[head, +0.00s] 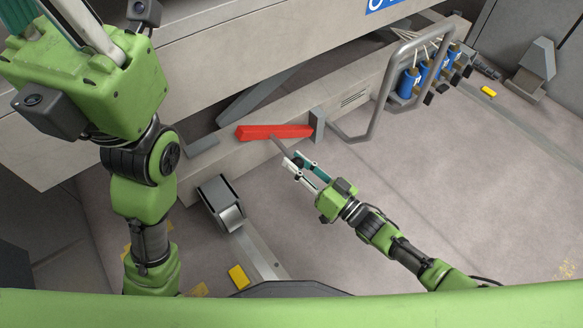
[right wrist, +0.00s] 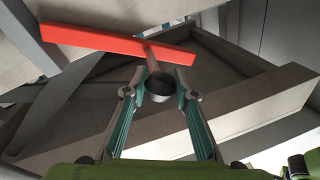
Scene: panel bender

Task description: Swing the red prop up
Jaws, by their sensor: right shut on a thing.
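The red prop (head: 274,132) is a long red bar lying along the grey machine beam in the head view. In the right wrist view the red prop (right wrist: 100,42) crosses the upper left, slanting slightly down to the right. A grey handle (right wrist: 151,60) with a round end sticks out from it. My right gripper (head: 300,166) is shut on this handle; in the right wrist view its fingers (right wrist: 160,85) flank the round end. My left gripper is at the top left of the head view, with its fingertips cut off.
A grey tubular rail (head: 379,105) and blue cylinders (head: 409,83) stand right of the prop. A grey pedal (head: 221,203) sits on the floor below it. A yellow block (head: 238,276) lies near my base. Open floor spreads to the right.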

